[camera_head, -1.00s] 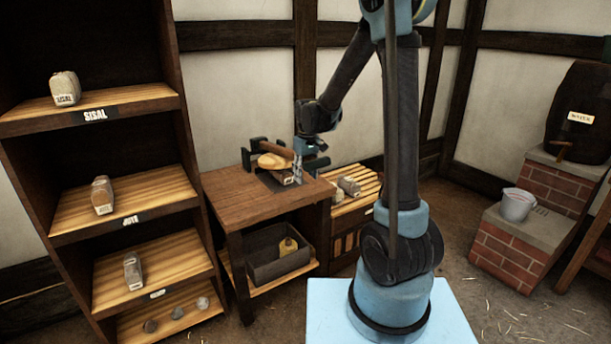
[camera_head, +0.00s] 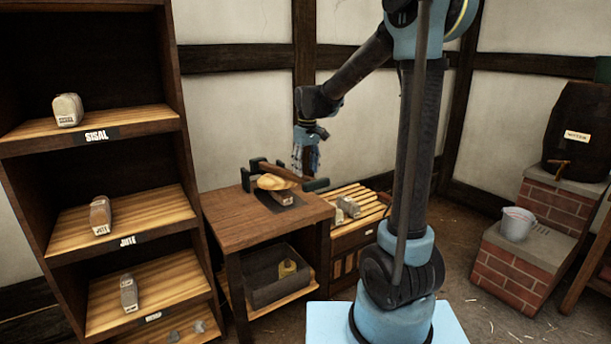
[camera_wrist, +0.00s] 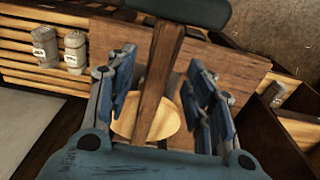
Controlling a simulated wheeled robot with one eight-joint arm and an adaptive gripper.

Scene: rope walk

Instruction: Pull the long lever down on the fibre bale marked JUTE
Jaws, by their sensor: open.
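A press with a long wooden lever (camera_head: 287,172) stands on the small wooden table. The lever ends in a dark green crossbar grip, and a pale rounded wooden piece (camera_head: 272,182) sits under it. A small block (camera_head: 283,197) lies below; I cannot read any marking on it. My gripper (camera_head: 305,158) is open, fingers down, above the press. In the wrist view the lever (camera_wrist: 163,75) passes between the spread fingers of my gripper (camera_wrist: 162,68), with no clear contact. A bale marked JUTE (camera_head: 100,215) lies on the middle shelf of the rack.
A bale (camera_head: 68,110) sits on the SISAL shelf and another (camera_head: 129,293) lower down. Two pale bales (camera_head: 347,207) lie on the slatted top right of the table. A dark bin (camera_head: 281,275) is beneath the table. A bucket (camera_head: 517,224) stands on brickwork at right.

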